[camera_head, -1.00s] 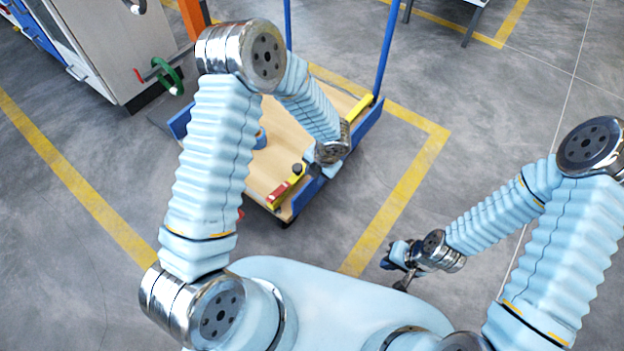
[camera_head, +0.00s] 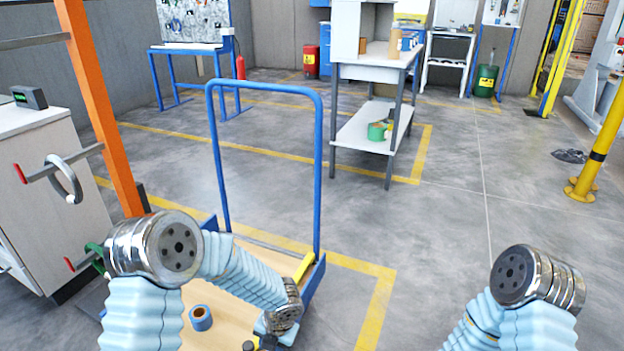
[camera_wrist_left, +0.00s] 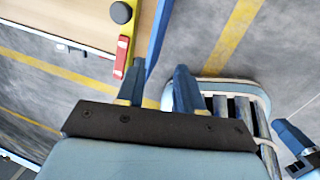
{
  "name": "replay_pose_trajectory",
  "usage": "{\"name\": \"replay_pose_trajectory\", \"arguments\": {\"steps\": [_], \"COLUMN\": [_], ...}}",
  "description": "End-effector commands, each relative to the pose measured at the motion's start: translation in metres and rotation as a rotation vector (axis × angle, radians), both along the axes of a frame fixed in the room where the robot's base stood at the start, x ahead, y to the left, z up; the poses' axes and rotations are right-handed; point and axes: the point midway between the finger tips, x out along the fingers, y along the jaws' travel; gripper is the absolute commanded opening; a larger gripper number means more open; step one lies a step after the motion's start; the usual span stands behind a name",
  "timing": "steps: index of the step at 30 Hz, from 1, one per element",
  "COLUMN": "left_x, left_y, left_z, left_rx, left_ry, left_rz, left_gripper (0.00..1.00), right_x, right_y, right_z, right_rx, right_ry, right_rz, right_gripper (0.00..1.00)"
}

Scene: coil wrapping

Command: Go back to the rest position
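My left arm's wrist (camera_head: 283,312) is over the right side of the cart in the head view; its fingers are hidden or cut off there. In the left wrist view my left gripper (camera_wrist_left: 157,78) has its two blue fingers apart, with nothing between them. My right arm's elbow (camera_head: 535,275) shows at the lower right of the head view, and its gripper is out of that view. What looks like my right gripper (camera_wrist_left: 296,148) shows partly at the right edge of the left wrist view; its finger opening is unclear.
The blue-framed cart (camera_head: 318,160) carries a blue ring-shaped roll (camera_head: 201,317). Left stands a white cabinet (camera_head: 55,215) with a grey coil (camera_head: 63,179) and a green coil (camera_head: 97,255) on rods, near an orange post (camera_head: 98,100). A shelf table (camera_head: 372,70) stands behind.

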Motion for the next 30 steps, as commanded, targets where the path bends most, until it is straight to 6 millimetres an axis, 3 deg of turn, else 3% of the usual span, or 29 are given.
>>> {"name": "replay_pose_trajectory", "arguments": {"steps": [2, 5, 9, 12, 15, 18, 19, 21, 24, 30], "left_x": [-0.018, -0.054, -0.107, -0.131, -0.147, -0.158, -0.16, -0.164, -0.167, -0.168], "left_y": [-0.004, -0.016, -0.039, -0.048, -0.047, -0.039, -0.037, -0.031, -0.025, -0.024], "left_z": [-0.013, -0.036, -0.061, -0.071, -0.079, -0.086, -0.087, -0.09, -0.092, -0.092], "left_rx": [-0.062, -0.183, -0.296, -0.286, -0.215, -0.123, 0.094, 0.039, 0.003, -0.002], "left_ry": [0.023, 0.077, 0.191, 0.265, 0.309, 0.317, -0.308, -0.262, -0.227, -0.221], "left_rz": [0.161, 0.568, 1.393, 2.018, 2.592, 3.049, -3.095, -2.904, -2.753, -2.728], "left_gripper": [0.36, 0.36, 0.36, 0.36, 0.36, 0.36, 0.36, 0.36, 0.36, 0.36], "right_x": [0.0, 0.0, 0.0, 0.0, 0.0, 0.0, 0.0, 0.0, 0.0, 0.0], "right_y": [0.0, 0.0, 0.0, 0.0, 0.0, 0.0, 0.0, 0.0, 0.0, 0.0], "right_z": [0.0, 0.0, 0.0, 0.0, 0.0, 0.0, 0.0, 0.0, 0.0, 0.0], "right_rx": [0.0, 0.0, 0.0, 0.0, 0.0, 0.0, 0.0, 0.0, 0.0, 0.0], "right_ry": [0.0, 0.0, 0.0, 0.0, 0.0, 0.0, 0.0, 0.0, 0.0, 0.0], "right_rz": [0.0, 0.0, 0.0, 0.0, 0.0, 0.0, 0.0, 0.0, 0.0, 0.0], "right_gripper": [0.0, 0.0, 0.0, 0.0, 0.0, 0.0, 0.0, 0.0, 0.0, 0.0]}}
